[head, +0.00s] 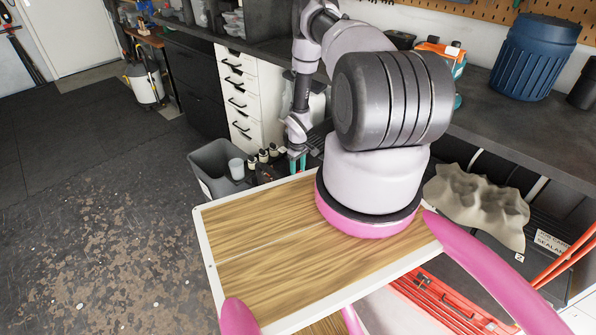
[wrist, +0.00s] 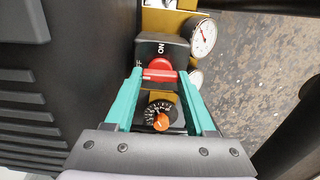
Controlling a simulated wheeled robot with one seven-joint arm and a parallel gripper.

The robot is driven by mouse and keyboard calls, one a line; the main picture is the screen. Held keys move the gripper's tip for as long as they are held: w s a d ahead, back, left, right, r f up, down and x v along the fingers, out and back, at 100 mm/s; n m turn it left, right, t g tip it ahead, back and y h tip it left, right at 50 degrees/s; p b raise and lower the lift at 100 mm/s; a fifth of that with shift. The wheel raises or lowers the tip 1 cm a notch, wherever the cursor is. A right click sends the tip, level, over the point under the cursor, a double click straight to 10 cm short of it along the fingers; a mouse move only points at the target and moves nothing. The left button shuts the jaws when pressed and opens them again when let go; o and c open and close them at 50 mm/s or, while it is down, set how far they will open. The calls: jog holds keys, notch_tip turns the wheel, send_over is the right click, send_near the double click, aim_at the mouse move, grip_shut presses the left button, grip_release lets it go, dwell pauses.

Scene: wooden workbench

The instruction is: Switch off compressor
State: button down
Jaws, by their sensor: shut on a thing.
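The compressor shows in the wrist view as a dark ribbed body (wrist: 50,95) on the left and a yellowish panel (wrist: 165,20). A black switch box marked "ON" (wrist: 150,47) carries a red switch (wrist: 160,69). My gripper (wrist: 160,74) has its teal fingertips shut on the red switch, one at each side. In the head view my gripper (head: 297,160) is small, low beyond the wooden board, and the compressor there is mostly hidden.
In the head view a grey bin (head: 205,165) and white drawers (head: 238,95) stand near my gripper. The dark floor at left is open.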

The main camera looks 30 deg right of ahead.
dwell(0.3)
jog(key=shift+c, duration=1.2)
grip_release()
jog(key=shift+r, duration=0.1)
notch_tip(320, 180, up, 11)
